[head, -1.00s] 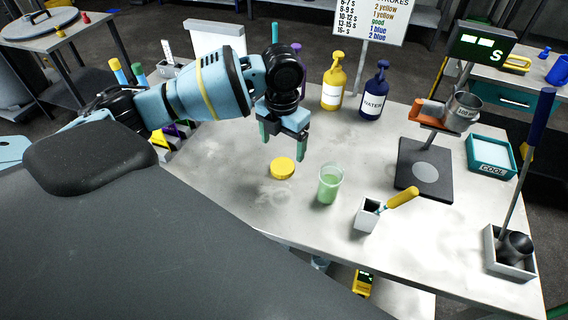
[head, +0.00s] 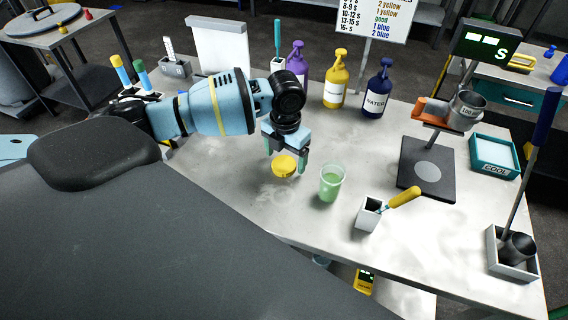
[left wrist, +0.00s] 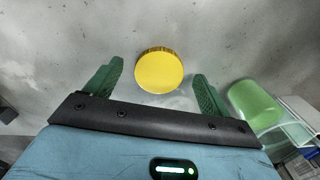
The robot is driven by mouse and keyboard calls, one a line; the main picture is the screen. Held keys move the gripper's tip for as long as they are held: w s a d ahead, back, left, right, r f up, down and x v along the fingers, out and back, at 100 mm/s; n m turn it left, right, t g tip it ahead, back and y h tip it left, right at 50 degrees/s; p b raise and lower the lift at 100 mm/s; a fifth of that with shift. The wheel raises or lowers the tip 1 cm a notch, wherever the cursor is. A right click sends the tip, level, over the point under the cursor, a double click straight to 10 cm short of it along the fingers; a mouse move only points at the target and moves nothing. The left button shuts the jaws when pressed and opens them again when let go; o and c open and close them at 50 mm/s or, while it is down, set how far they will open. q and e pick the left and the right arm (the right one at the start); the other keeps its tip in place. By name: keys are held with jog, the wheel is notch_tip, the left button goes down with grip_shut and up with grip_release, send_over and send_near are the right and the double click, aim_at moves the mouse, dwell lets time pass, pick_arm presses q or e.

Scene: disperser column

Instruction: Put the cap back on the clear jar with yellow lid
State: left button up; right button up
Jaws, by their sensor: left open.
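The yellow cap (head: 284,166) lies flat on the table. It also shows in the left wrist view (left wrist: 159,71), just ahead of and between my fingertips. The clear jar (head: 331,183), open at the top and holding green liquid, stands upright to the right of the cap. In the left wrist view the jar (left wrist: 256,104) is at the right, outside the right finger. My left gripper (head: 285,166) is open, its two green fingers on either side of the cap, with nothing held. Whether the fingers touch the table cannot be told. My right gripper is not in view.
A white holder (head: 367,215) with a yellow-handled tool stands right of the jar. Purple, yellow (head: 335,80) and blue (head: 376,90) pump bottles stand behind. A black scale (head: 427,168) is farther right. The table's front middle is clear.

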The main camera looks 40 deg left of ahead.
aim_at(331, 183)
pick_arm(q)
jog(key=shift+f, duration=0.55)
jog(key=shift+c, duration=0.2)
jog(key=c, duration=1)
jog(key=shift+r, duration=0.15)
jog(key=shift+r, duration=0.55)
notch_tip(331, 183, up, 2)
jog(key=shift+r, duration=0.15)
jog(key=s+d, duration=0.3)
jog(key=d, duration=0.1)
jog(key=s+d+r, duration=0.1)
jog(key=s+d, duration=0.2)
jog(key=d, duration=0.1)
jog(key=s+d, duration=0.3)
jog(key=d, duration=0.2)
jog(key=shift+s+d+r, duration=0.1)
jog(key=shift+r, duration=0.05)
